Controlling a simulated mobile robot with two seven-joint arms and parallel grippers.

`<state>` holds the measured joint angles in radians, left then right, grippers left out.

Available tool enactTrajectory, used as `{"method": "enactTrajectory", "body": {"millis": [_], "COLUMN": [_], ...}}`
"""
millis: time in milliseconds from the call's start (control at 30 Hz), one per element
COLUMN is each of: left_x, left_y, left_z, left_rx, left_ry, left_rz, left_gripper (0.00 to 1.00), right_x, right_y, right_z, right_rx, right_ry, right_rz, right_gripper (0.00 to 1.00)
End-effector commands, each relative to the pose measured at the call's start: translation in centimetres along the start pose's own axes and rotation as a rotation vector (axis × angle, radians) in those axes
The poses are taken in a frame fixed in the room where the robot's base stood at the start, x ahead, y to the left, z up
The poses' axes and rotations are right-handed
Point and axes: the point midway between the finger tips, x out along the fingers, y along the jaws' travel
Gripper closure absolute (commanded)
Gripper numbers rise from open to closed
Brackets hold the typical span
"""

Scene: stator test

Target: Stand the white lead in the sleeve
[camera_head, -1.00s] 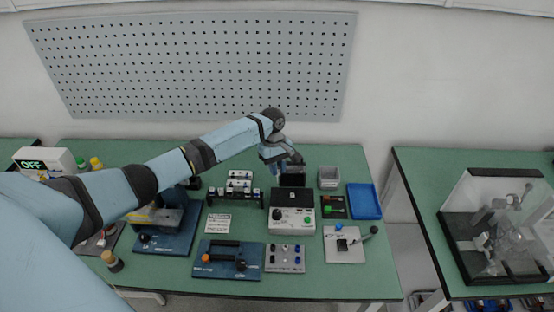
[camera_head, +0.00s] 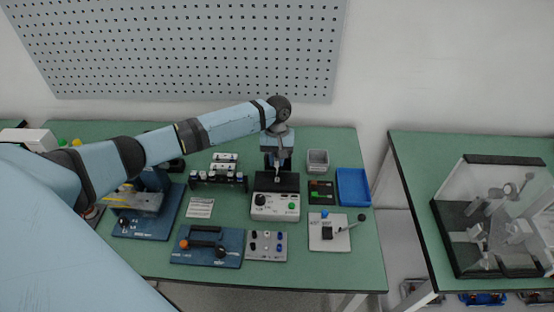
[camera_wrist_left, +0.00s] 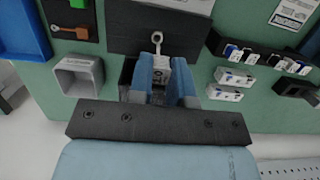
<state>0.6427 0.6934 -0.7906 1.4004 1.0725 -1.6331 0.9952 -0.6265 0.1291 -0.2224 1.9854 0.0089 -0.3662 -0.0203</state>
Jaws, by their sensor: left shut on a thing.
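My left gripper (camera_head: 278,170) is over the dark top at the back of the white test box (camera_head: 275,207). In the left wrist view its two blue fingers (camera_wrist_left: 163,85) are shut on a white piece with a metal ring end, which I take for the white lead (camera_wrist_left: 157,42). The ring end points away from the wrist, over the dark panel (camera_wrist_left: 190,35). A dark open-looking part (camera_wrist_left: 127,75) shows beside and behind the fingers; I cannot tell whether it is the sleeve, nor whether the lead touches it. My right gripper is not in view.
A black rack (camera_head: 204,184) with several small parts stands left of the test box, with white blocks (camera_head: 225,157) behind it. To the right are a grey bin (camera_head: 317,161), a blue tray (camera_head: 353,187) and a lever fixture (camera_head: 328,231). Blue fixtures stand front left.

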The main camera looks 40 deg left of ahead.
Motion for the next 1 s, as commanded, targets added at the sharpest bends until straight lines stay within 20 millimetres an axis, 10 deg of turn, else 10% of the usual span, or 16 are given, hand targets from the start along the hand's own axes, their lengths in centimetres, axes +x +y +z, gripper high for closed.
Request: {"method": "enactTrajectory", "body": {"millis": [1000], "left_x": [1.4], "left_y": [0.1], "left_z": [-0.3], "left_rx": [-0.001], "left_ry": [0.0], "left_rz": [0.001], "left_gripper": [1.0], "right_x": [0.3], "right_y": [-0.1], "right_z": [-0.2], "right_rx": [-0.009], "right_ry": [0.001], "right_rz": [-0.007], "right_gripper": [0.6]}}
